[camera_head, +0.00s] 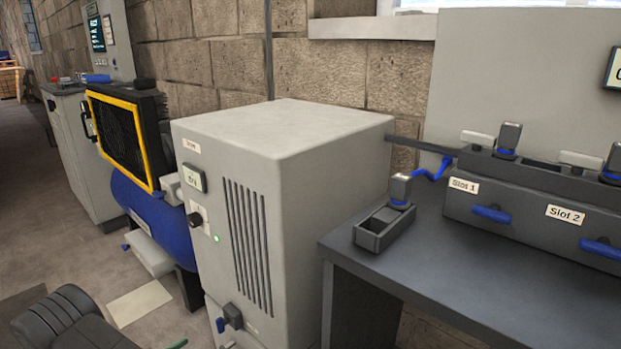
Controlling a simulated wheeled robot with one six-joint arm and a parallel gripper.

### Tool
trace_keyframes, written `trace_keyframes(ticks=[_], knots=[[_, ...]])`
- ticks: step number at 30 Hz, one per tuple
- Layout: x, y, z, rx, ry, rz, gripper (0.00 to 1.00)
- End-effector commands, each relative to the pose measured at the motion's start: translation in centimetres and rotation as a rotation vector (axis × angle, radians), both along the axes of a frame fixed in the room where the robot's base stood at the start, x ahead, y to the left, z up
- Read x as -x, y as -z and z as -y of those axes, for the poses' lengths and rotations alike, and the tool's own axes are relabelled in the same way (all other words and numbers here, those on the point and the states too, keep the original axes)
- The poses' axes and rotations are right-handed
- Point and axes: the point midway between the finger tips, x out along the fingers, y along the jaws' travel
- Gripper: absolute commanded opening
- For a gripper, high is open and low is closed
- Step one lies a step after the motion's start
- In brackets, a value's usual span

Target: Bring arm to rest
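My gripper is not in view, so its fingers and anything in them cannot be seen. A dark, ribbed, rounded shape is cut off by the bottom left edge of the picture. I cannot tell for sure whether it is part of my arm.
A grey cabinet (290,130) with vents stands in the middle. Right of it is a dark table (440,262) with a small holder (372,236) and slots labelled Slot 1 (464,186) and Slot 2 (566,214). A blue tank (150,215) stands behind left. Floor is open at far left.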

Motion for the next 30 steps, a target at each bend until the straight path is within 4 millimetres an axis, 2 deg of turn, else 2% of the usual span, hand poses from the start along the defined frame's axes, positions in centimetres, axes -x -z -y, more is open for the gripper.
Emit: trace_keyframes(ticks=[3, 25, 30], knots=[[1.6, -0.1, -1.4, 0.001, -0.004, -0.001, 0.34], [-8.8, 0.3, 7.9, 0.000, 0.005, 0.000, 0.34], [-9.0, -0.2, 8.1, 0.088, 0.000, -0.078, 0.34]])
